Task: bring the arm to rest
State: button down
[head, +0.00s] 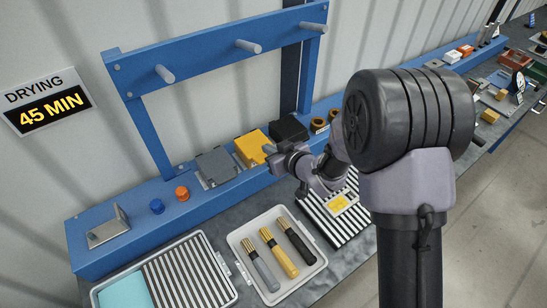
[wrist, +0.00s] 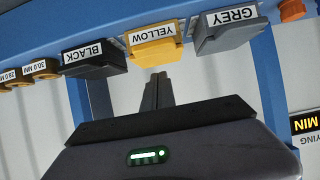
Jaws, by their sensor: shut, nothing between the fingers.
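My gripper (head: 269,150) is at the end of my bent arm, over the blue bench shelf. In the wrist view its two fingers (wrist: 157,80) are together with nothing between them. They point towards the yellow block (wrist: 157,48) marked YELLOW, which also shows in the head view (head: 252,146). I cannot tell whether the fingertips touch it. A grey block (wrist: 228,34) marked GREY and a black block (wrist: 92,58) marked BLACK sit on either side of it.
A white tray (head: 236,241) holds grey, yellow and black couplers with brass ends. A tray (head: 233,290) with a striped area stands at the left front. A blue frame (head: 146,135) with pegs rises behind. More items crowd the bench at far right.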

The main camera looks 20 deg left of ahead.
jog(key=s+d+r+m+h+b, duration=0.3)
jog(key=s+d, duration=0.1)
jog(key=d, duration=0.5)
jog(key=s+d+r+m+t+h+b, duration=0.1)
jog(key=s+d+r+m+h+b, duration=0.2)
jog(key=d, duration=0.6)
jog(key=s+d+r+m+h+b, duration=0.2)
jog(key=s+d+m+h+b, duration=0.15)
jog(key=d, duration=0.65)
jog(key=s+a+m+g+y+b, duration=0.1)
jog(key=s+m+g+y+b, duration=0.1)
jog(key=s, duration=1.6)
jog(key=m+g+b, duration=0.1)
jog(key=m, duration=0.1)
jog(key=shift+s+f+m+b, duration=0.2)
jog(key=shift+f+m+b, duration=0.05)
jog(key=shift+m+b, duration=0.1)
jog(key=shift+a, duration=0.1)
